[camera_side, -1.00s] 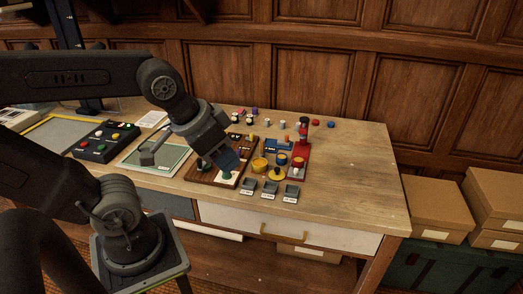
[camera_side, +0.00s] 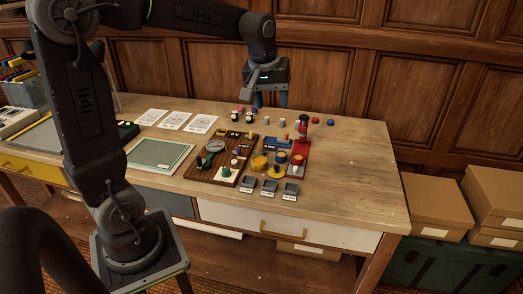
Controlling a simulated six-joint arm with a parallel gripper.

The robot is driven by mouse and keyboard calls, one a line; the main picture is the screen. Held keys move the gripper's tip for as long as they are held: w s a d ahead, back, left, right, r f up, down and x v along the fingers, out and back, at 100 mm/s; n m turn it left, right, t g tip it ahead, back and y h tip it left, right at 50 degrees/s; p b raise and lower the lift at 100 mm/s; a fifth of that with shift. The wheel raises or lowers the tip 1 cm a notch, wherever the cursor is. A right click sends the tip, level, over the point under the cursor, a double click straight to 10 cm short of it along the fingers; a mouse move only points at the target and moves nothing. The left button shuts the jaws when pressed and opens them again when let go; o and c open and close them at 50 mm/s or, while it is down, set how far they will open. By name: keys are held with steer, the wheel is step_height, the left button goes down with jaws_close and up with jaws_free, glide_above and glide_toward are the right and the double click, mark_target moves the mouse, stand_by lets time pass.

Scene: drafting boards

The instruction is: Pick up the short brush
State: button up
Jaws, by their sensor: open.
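My gripper (camera_side: 270,100) hangs over the back part of the wooden table, its blue fingers pointing down and apart, with nothing seen between them. Below and near it stand several small items, among them a black-and-white piece (camera_side: 249,118) and a pale piece (camera_side: 283,124). I cannot tell which of the small things is the short brush; they are too small in this view. A brown wooden board (camera_side: 205,172) in the middle of the table carries a round grey-faced tool with a dark green handle (camera_side: 208,158) and a green knob on a white plate (camera_side: 227,172).
A red stand (camera_side: 300,160), yellow round pieces (camera_side: 260,163) and several small grey bins (camera_side: 270,187) are right of the board. A green mat (camera_side: 160,153) and white sheets (camera_side: 174,120) lie left. The table's right end (camera_side: 360,180) is clear.

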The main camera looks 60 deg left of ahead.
steer(key=w+a+f+n+g, duration=0.2)
steer(key=w+a+f+n, duration=0.4)
steer(key=a, duration=0.4)
steer(key=n, duration=0.4)
glide_above(261, 152)
steer(key=shift+g+h, duration=0.4)
steer(key=f, duration=1)
steer(key=shift+w+a+f, duration=0.35)
steer(key=shift+w+a, duration=0.05)
step_height(261, 152, down, 8)
steer(key=shift+r, duration=0.1)
steer(key=shift+f, duration=2.9)
steer(key=shift+c, duration=0.3)
steer(key=shift+r, duration=0.1)
jaws_close()
